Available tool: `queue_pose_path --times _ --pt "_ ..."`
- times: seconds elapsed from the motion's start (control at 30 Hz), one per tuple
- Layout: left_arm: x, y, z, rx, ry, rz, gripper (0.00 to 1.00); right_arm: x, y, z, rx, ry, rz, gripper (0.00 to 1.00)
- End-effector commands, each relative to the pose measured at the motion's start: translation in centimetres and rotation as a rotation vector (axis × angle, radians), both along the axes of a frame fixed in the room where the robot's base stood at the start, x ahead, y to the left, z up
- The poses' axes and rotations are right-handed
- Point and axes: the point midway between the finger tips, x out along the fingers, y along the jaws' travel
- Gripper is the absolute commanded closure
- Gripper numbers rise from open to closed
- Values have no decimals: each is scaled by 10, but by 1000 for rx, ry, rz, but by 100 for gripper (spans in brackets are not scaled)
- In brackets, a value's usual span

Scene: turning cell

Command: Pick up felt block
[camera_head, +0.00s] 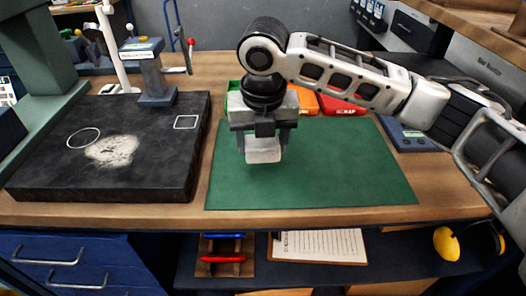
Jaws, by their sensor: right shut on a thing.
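My right gripper (263,137) comes in from the right and points down over the green mat (340,170). It is shut on a pale grey-white block, the felt block (263,153), which shows below the fingers. I cannot tell whether the block touches the mat or hangs just above it. The fingers hide the block's upper part. My left gripper is not in view.
A dark slab (60,170) with chalk marks lies at the left, bearing a grey stand (154,75). Orange and red bins (340,104) stand behind the mat, partly behind my arm. The mat's right and front are clear.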

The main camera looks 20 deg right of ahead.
Motion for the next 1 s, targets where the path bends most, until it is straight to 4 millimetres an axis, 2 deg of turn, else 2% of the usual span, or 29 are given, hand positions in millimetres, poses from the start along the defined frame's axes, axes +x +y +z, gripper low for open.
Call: queue_pose_path --times 0.2,0.4,0.5,0.7,1.0 --pt "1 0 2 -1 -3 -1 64 -39 17 51 0 -6 7 64" --pt "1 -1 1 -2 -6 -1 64 -85 35 72 -1 -4 8 64" --pt "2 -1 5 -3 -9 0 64 -101 41 81 -3 -4 6 64" --pt "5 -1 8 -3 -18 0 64 -119 49 89 -2 -1 3 64" --pt "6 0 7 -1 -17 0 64 -123 50 90 -1 0 1 64"
